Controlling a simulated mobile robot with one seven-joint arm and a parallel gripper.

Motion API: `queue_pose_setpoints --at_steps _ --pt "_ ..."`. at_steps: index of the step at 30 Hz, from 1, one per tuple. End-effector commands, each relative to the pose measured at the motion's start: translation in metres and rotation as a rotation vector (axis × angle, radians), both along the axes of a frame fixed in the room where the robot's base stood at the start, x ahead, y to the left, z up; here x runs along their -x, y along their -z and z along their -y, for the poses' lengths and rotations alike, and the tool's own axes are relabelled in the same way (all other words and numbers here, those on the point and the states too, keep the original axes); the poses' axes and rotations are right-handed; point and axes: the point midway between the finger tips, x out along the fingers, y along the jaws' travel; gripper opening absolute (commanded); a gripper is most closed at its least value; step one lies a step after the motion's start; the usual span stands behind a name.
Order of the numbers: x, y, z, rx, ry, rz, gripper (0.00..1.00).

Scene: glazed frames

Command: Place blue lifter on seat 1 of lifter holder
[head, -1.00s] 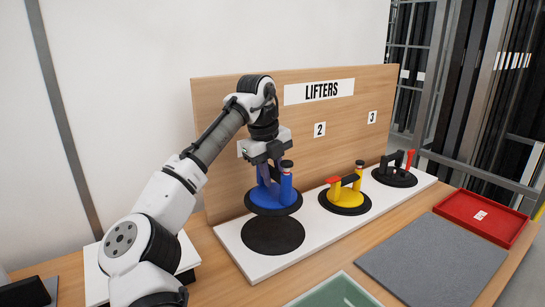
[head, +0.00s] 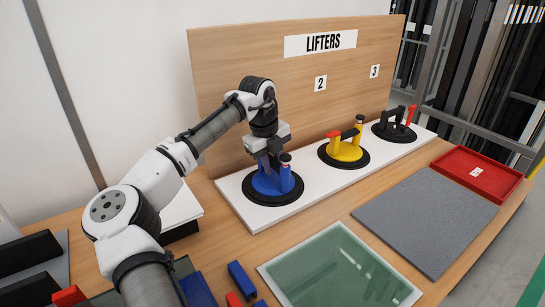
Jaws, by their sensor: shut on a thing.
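The blue lifter (head: 286,181) is upright, with its round black base on the left seat of the white lifter holder (head: 322,188). No gap shows between its base and the seat. My gripper (head: 268,161) points down over the lifter and is shut on its top part; the fingertips are partly hidden. The "1" label is not visible; labels "2" and "3" show on the wooden backboard (head: 240,83). A yellow lifter (head: 345,150) stands on the middle seat and a black lifter (head: 392,127) on the right seat.
A green glass pane (head: 340,268) lies in front of the holder. A grey mat (head: 425,218) and a red tray (head: 476,174) lie to the right. Blue and red blocks (head: 241,279) lie at the front left. The backboard stands close behind the lifters.

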Motion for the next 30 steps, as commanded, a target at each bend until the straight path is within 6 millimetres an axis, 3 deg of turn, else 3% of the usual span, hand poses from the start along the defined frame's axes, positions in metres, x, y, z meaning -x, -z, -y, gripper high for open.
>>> queue_pose_setpoints --at_steps 6,7,11,22,26,30 --pt "0.0 -0.001 0.001 0.002 0.001 0.002 0.0" --pt "0.0 0.001 0.0 0.0 0.001 -0.001 0.27" --pt "0.0 0.001 0.0 0.0 0.001 0.0 0.44" --pt "0.0 -0.003 0.0 -0.001 0.001 0.001 0.45" --pt "0.001 -0.02 -0.003 0.0 0.001 0.002 0.45" --pt "0.005 -0.049 -0.007 0.001 0.001 0.002 0.45"
